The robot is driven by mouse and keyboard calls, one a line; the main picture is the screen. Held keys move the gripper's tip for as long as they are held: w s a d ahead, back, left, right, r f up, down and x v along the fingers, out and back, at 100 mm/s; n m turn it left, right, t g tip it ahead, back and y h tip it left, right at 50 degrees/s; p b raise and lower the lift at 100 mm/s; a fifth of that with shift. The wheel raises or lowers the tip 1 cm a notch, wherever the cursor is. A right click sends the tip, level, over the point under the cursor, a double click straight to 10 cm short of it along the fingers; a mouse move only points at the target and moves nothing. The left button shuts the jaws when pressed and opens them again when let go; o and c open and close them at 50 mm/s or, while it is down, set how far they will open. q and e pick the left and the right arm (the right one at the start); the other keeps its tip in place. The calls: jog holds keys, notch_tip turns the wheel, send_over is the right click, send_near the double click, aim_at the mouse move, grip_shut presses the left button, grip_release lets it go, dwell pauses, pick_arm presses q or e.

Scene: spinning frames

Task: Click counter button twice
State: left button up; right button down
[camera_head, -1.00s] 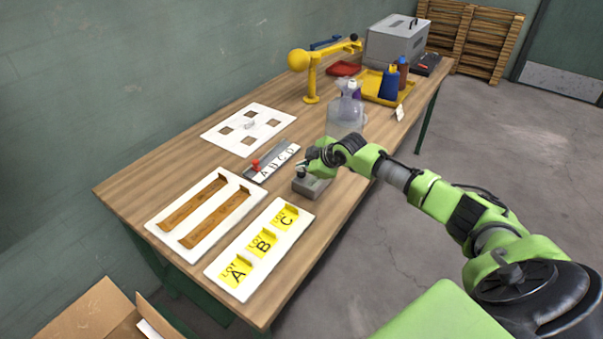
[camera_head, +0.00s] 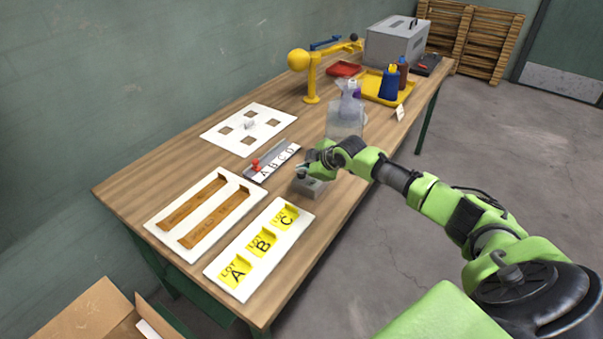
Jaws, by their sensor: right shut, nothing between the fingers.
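The counter is a small grey box (camera_head: 310,187) on the table near its right edge, just above the white LOT board. My right gripper (camera_head: 301,174) is shut and empty, with its fingertips down at the top of the counter. The fingers hide the counter's button, so I cannot tell whether they touch or press it. My left gripper is not in view.
Beside the counter are a strip with letters and a red slider (camera_head: 272,162), the white LOT A, B, C board (camera_head: 262,250) and a clear container (camera_head: 345,121). A yellow tray (camera_head: 386,88) with bottles stands farther back. An open cardboard box (camera_head: 100,312) is on the floor.

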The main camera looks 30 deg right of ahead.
jog(key=shift+s+f, duration=0.1)
jog(key=shift+f, duration=0.05)
jog(key=shift+r+p, duration=0.95)
jog(key=shift+r, duration=0.1)
notch_tip(320, 180, up, 5)
jog(key=p, duration=0.4)
jog(key=shift+r+p, duration=0.1)
jog(key=shift+p, duration=0.2)
dwell(0.5)
